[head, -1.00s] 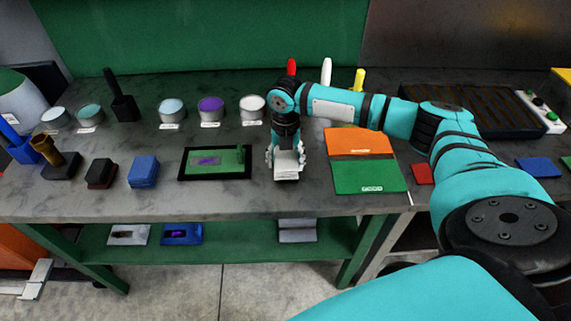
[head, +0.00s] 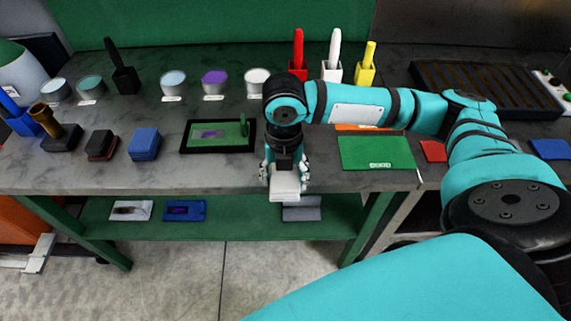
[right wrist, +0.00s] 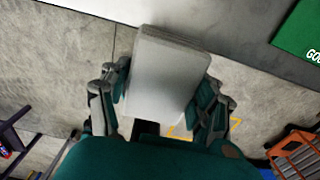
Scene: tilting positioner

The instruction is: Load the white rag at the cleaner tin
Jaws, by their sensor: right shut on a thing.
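My right gripper (head: 285,172) is shut on the white rag (head: 284,187), a pale folded block, at the table's front edge. In the right wrist view the rag (right wrist: 166,72) sits between both fingers of the gripper (right wrist: 162,100), with grey floor showing behind. Several round tins stand in a row at the back of the table: a white-topped one (head: 257,78), a purple one (head: 214,79), a light blue one (head: 173,81), and others further left. Their labels are too small to read, so I cannot tell which is the cleaner tin. My left gripper is not in view.
A black-framed green tray (head: 219,148) lies left of the gripper; a green mat (head: 376,152) lies right. Red (head: 298,69), white (head: 332,72) and yellow (head: 365,74) handled holders stand behind my arm. A blue block (head: 145,142) is further left. A lower shelf (head: 240,220) runs underneath.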

